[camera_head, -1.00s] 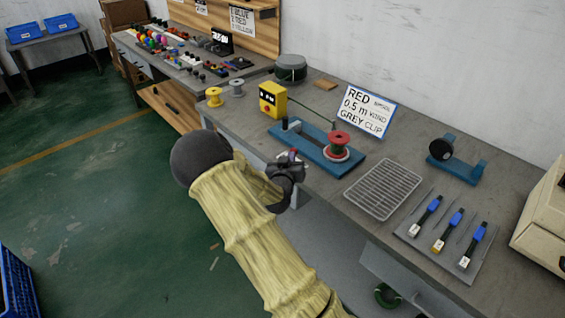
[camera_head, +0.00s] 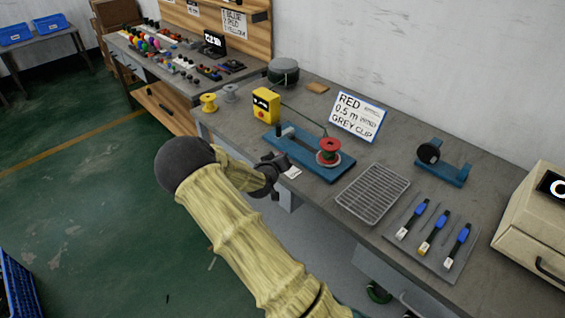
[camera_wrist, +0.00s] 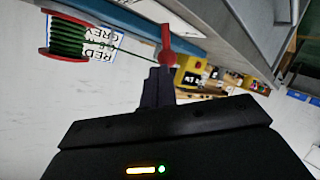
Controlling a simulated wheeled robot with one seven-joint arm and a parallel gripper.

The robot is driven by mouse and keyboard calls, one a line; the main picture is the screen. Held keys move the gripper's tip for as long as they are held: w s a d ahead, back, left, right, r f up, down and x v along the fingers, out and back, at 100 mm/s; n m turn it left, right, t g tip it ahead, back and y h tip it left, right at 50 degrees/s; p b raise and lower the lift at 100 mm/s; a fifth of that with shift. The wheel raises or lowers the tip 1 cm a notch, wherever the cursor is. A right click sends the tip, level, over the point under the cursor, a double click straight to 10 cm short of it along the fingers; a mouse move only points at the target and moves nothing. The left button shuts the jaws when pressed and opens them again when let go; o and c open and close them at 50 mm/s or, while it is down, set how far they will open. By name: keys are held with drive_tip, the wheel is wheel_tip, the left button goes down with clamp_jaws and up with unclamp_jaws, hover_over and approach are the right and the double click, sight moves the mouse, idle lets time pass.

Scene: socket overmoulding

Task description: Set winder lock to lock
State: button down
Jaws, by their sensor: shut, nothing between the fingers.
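The winder is a blue base (camera_head: 305,162) on the bench. A red spool (camera_head: 328,148) stands on its right end and also shows in the wrist view, with green wire on it (camera_wrist: 68,37). In the wrist view a red lever with a round end (camera_wrist: 168,48), apparently the winder lock, is just beyond my fingertips. I cannot tell whether they touch. The lever does not show clearly in the head view. My gripper (camera_head: 275,160) is at the bench's front edge beside the winder, its fingers (camera_wrist: 158,80) together and empty.
A yellow box (camera_head: 266,106) stands behind the winder, with green wire running past it. A sign (camera_head: 358,116) stands at the back. A wire rack (camera_head: 372,193) and a tray of tools (camera_head: 432,235) lie to the right. A small white label (camera_head: 292,172) lies near my gripper.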

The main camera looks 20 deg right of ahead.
drive_tip(key=shift+r, duration=0.4)
drive_tip(key=shift+s+a+r+p, duration=0.1)
drive_tip(key=shift+a+r+p, duration=0.15)
drive_tip(key=shift+p, duration=0.1)
drive_tip(key=v, duration=1.3)
drive_tip(key=shift+a+r+p, duration=0.15)
drive_tip(key=shift+r+p, duration=0.25)
